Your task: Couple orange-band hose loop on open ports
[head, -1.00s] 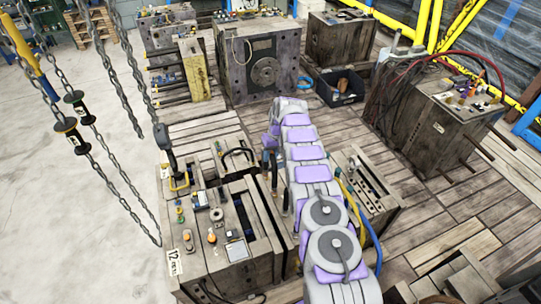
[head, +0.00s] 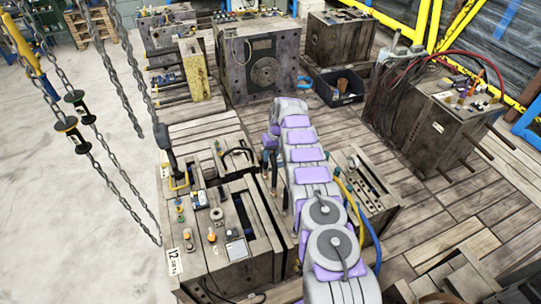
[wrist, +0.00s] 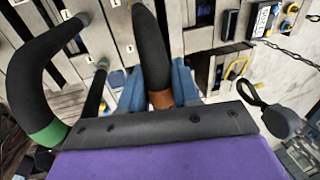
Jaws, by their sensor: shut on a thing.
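My gripper (wrist: 160,92) has blue fingers, shut on a black hose at its orange-brown band (wrist: 160,99). From the band, this orange-band hose (wrist: 150,50) runs up the wrist view over the grey mould face. Whether its ends touch any port cannot be told; part is hidden by my wrist. A second black hose with a green band (wrist: 46,133) curves at the left. A short black hose length (wrist: 93,95) with a metal end lies between them. In the head view, my gripper (head: 271,168) is small and partly hidden by my arm, over the gap in the mould.
The mould marked 12 (head: 222,255) stands at lower left, with fittings on top. Chains (head: 100,150) with a hook hang at the left. A black bin (head: 338,85), other moulds (head: 430,115) and yellow rails (head: 430,25) stand beyond. Plank floor at right is mostly clear.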

